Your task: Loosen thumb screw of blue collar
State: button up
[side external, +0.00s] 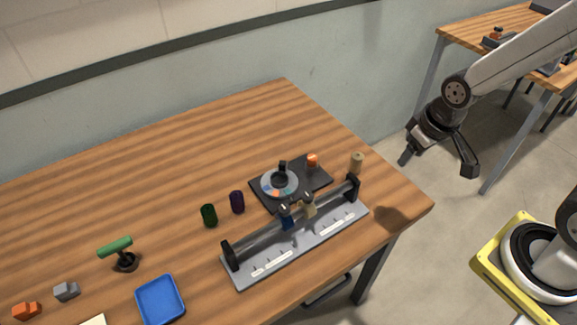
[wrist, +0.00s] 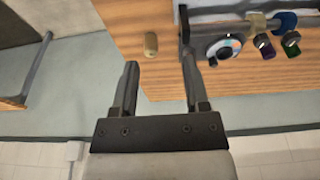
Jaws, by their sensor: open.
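The blue collar (side external: 287,222) sits on the roller shaft between two black end supports, left of a cream collar (side external: 309,210). A small grey knob, apparently its thumb screw (side external: 284,207), stands at the collar's top. In the wrist view the blue collar (wrist: 286,19) is at the top right, beside the cream collar (wrist: 257,19). My gripper (side external: 437,165) is open and empty, off the table's right end, well away from the collar. Its two fingers (wrist: 159,64) are spread in the wrist view, with nothing between them.
A grey base plate (side external: 270,267) carries the shaft. Behind it are a black plate with a dial (side external: 279,182), an orange knob (side external: 312,160) and a tan cylinder (side external: 357,162). Green (side external: 209,215) and purple (side external: 237,202) cylinders stand left. A blue tray (side external: 160,300) and green-handled tool (side external: 115,247) are further left.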

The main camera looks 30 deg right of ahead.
jog(key=shift+o, duration=0.2)
jog(key=shift+o, duration=0.8)
jog(key=m+g+y, duration=0.3)
jog(key=m+g, duration=0.3)
jog(key=m, duration=0.3)
send_near(285, 207)
jog(key=shift+s+a+f, duration=0.15)
jog(key=shift+s+f, duration=0.05)
jog(key=shift+f, duration=0.15)
jog(key=shift+x, duration=3.9)
jog(key=shift+w, duration=0.1)
